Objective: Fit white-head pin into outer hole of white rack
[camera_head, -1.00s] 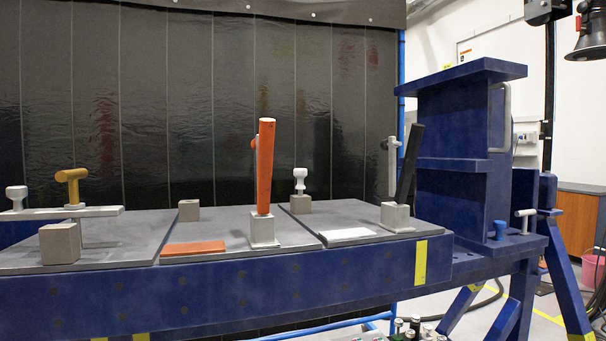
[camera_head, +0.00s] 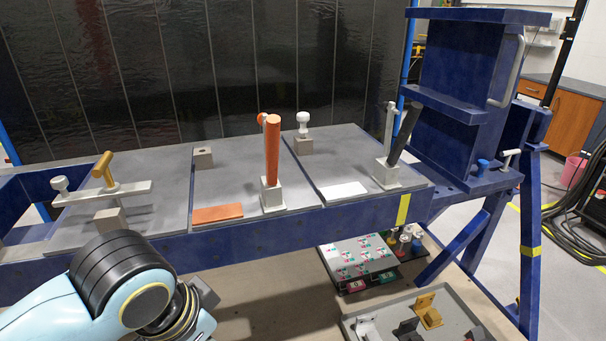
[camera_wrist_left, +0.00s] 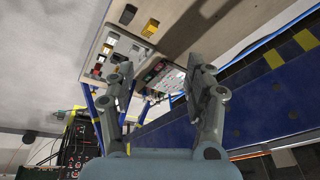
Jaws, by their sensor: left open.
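A pin with a white round head (camera_head: 303,120) stands upright in a grey block at the back of the right plate. A white stepped piece (camera_head: 367,328) lies in a tray at the bottom of the head view; I cannot tell whether it is the white rack, and no outer hole can be made out. Small round-topped pieces (camera_head: 405,240), some light, stand behind the tray, too small to tell apart. My left gripper (camera_wrist_left: 162,82) is open and empty in the left wrist view, its fingers apart over the lower area. My right gripper is not in view.
The blue bench carries an orange lever (camera_head: 272,150), a dark lever (camera_head: 404,135) and a pale crossbar with a yellow handle (camera_head: 104,168). A marked board (camera_head: 358,258) and the tray with a yellow piece (camera_head: 428,312) sit lower down.

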